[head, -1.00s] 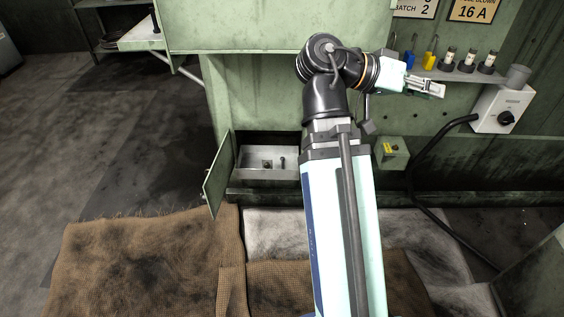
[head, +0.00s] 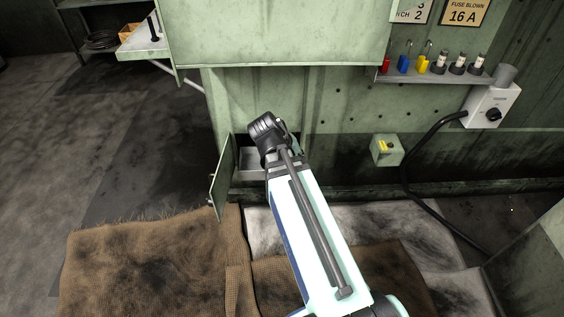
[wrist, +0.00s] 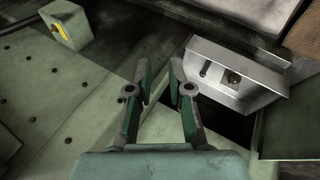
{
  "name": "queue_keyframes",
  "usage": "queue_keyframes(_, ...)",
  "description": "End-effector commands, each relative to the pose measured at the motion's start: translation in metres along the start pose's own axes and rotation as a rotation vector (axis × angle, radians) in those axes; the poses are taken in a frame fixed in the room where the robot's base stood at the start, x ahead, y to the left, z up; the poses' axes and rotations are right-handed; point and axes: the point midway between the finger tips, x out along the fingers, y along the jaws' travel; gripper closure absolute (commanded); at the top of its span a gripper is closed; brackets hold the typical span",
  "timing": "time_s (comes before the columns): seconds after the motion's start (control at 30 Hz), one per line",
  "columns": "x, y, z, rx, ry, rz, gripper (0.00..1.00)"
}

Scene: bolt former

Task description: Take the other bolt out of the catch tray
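The catch tray (wrist: 222,92) is a pale metal box, seen in the wrist view ahead and to the right of my gripper. A small dark bolt-like piece (wrist: 205,69) is in it towards the left. Beside it is a dark square spot with a small light piece (wrist: 233,78), too small to make out. My gripper (wrist: 162,78) is open and empty, its two green-and-grey fingers apart and short of the tray. In the head view the tray (head: 250,174) is partly covered by my arm, which also hides most of my gripper and the tray's contents.
An open green door (head: 221,178) stands left of the tray. The green machine housing (head: 280,40) overhangs above. A yellow-labelled box (head: 386,150) is on the wall at right. A side shelf (head: 142,46) at the upper left holds a dark upright piece (head: 154,28) and a wooden box (head: 131,32).

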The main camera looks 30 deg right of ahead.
Motion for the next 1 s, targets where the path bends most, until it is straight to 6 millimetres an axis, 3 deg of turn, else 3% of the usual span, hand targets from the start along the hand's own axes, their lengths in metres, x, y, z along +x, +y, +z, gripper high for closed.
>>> queue_keyframes(0.2, 0.028, -0.069, 0.006, -0.070, -0.050, -0.186, 0.81)
queue_keyframes(0.5, 0.051, -0.123, 0.002, -0.076, -0.110, -0.387, 0.81)
queue_keyframes(0.77, 0.063, -0.130, -0.028, -0.023, -0.146, -0.509, 0.81)
queue_keyframes(1.0, 0.068, -0.098, -0.075, 0.057, -0.159, -0.582, 0.81)
